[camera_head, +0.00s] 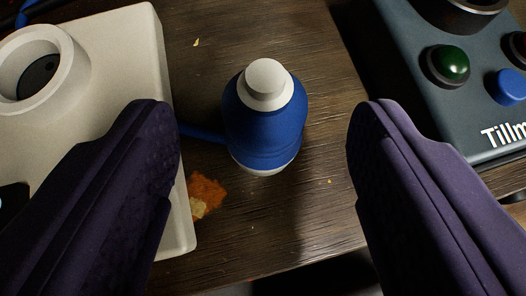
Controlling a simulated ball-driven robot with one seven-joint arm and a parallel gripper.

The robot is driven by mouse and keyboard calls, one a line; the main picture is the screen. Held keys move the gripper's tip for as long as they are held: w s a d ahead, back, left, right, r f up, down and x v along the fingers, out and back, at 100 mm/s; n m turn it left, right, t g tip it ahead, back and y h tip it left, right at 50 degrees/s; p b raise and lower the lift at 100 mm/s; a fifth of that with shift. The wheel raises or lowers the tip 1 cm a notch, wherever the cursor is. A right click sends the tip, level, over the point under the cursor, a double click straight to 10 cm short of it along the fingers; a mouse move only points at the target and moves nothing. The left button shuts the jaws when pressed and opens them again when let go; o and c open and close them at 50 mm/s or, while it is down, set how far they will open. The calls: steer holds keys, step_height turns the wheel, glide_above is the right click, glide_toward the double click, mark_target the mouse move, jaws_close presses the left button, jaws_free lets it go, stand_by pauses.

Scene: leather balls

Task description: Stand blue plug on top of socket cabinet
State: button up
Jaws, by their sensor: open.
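The blue plug (264,122) stands on the dark wooden table in the middle of the camera view. It has a blue body, a pale grey knob on top and a pale base. A blue cord runs from its left side toward the white cabinet. My gripper (262,118) is open, with one dark purple finger on each side of the plug and clear gaps between. The white cabinet (125,48) with a round socket (38,68) is at the left, partly hidden by the left finger. It appears to be the socket cabinet.
A dark control box (420,90) with a green button (450,64), a blue button (508,86) and a partly cut-off "Tillm" label stands at the right. An orange-brown stain (206,193) marks the table (330,60). The table's front edge is near the bottom.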

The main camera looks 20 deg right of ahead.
steer(key=p+v, duration=0.2)
steer(key=v, duration=0.6)
steer(key=shift+s+r, duration=0.2)
